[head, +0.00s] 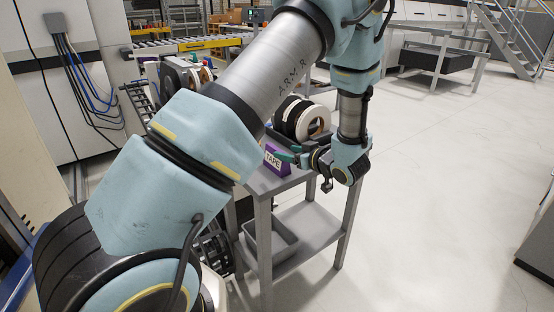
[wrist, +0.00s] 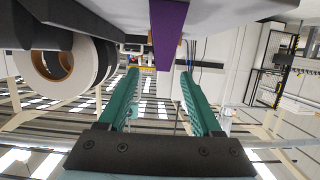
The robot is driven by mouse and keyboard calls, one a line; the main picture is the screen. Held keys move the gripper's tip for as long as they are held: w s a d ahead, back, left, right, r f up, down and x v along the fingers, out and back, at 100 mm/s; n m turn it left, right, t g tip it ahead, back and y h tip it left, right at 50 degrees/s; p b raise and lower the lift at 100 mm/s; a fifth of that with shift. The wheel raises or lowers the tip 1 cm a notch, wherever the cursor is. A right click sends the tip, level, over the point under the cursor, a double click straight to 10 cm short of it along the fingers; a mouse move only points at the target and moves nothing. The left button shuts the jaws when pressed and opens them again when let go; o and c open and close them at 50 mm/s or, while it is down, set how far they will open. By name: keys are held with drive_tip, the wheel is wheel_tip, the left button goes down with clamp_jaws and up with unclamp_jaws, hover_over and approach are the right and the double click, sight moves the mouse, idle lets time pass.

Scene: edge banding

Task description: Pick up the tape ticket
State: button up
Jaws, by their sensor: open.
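The tape ticket (head: 275,161) is a small purple and white tent card marked TAPE, standing on the grey cart's top in the head view. In the wrist view its purple side (wrist: 168,32) hangs from the top of the picture, with its lower end showing between the fingertips. My gripper (head: 288,154) has green fingers and is close to the ticket from the right. In the wrist view my gripper (wrist: 159,75) is open with a gap between the fingers. I cannot tell whether a finger touches the ticket.
Black and white tape rolls (head: 302,119) stand on the cart behind the ticket, and show at upper left in the wrist view (wrist: 62,66). The grey cart (head: 262,187) has a lower shelf with a grey bin (head: 272,238). Open floor lies to the right.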

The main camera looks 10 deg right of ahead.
sight(277, 148)
drive_tip(key=shift+f+p+x, duration=0.1)
drive_tip(key=shift+p+x, duration=0.45)
drive_tip(key=shift+x, duration=1)
drive_tip(key=shift+f+p+x, duration=0.15)
drive_tip(key=shift+p+x, duration=0.4)
drive_tip(key=shift+x, duration=1.05)
drive_tip(key=shift+s, duration=0.15)
drive_tip(key=shift+c, duration=0.2)
clamp_jaws()
